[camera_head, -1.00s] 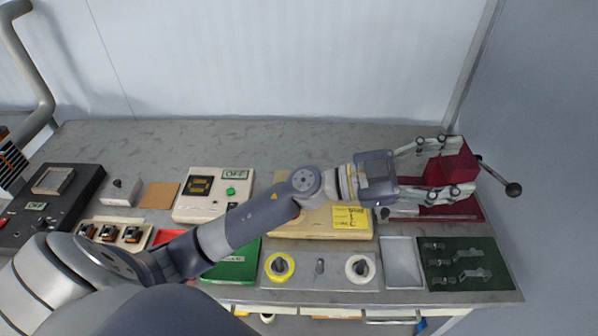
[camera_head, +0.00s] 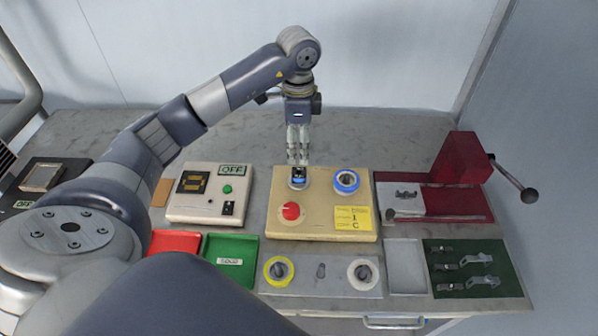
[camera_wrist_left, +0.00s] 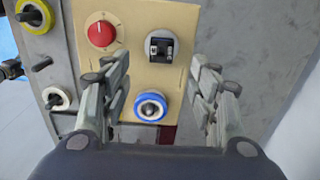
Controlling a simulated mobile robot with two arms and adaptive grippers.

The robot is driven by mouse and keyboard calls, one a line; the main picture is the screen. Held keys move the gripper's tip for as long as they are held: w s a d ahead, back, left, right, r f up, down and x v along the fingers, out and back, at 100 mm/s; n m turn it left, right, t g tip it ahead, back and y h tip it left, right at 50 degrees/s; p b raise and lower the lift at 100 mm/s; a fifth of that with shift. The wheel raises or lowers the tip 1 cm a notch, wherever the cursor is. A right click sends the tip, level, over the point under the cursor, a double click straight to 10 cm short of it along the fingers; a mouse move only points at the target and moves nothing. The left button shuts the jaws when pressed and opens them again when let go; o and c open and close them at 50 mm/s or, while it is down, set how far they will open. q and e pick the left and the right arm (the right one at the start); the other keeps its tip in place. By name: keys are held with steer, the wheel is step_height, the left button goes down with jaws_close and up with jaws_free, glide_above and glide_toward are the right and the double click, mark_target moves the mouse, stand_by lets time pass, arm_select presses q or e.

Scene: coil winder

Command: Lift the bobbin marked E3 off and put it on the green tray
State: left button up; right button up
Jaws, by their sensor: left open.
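A bobbin with a blue rim (camera_head: 346,181) sits on the right of the beige winder panel (camera_head: 325,225). It also shows in the left wrist view (camera_wrist_left: 150,106). A black fitting (camera_wrist_left: 160,47) sits on a grey disc to its left in the head view. No E3 mark is legible. The green tray (camera_head: 240,245) lies front left of the panel, with a white label and no bobbin in it. My left gripper (camera_head: 298,158) points down at the black fitting. Its fingers also show in the left wrist view (camera_wrist_left: 163,75), open and empty. My right gripper is not visible.
A red knob (camera_head: 291,211) and yellow card (camera_head: 353,219) are on the panel. Yellow (camera_head: 279,270) and white (camera_head: 363,273) bobbins sit on a grey plate in front. A red tray (camera_head: 172,241) is left of the green one. A red machine (camera_head: 463,158) with a lever stands right.

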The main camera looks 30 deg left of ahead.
arm_select(q)
glide_above(299, 170)
steer(key=s, duration=0.1)
steer(key=f, duration=0.4)
steer(key=shift+s+d+f+p, duration=0.1)
steer(key=shift+d+f+p, duration=0.2)
steer(key=shift+f+p, duration=0.1)
steer(key=f+p, duration=0.1)
steer(key=f, duration=0.1)
steer(key=f+p, duration=0.1)
steer(key=f, duration=0.1)
steer(key=shift+w+a+f, duration=0.1)
steer(key=shift+w+f, duration=0.1)
steer(key=shift+f, duration=0.5)
steer(key=c, duration=1.2)
steer(key=shift+r, duration=0.2)
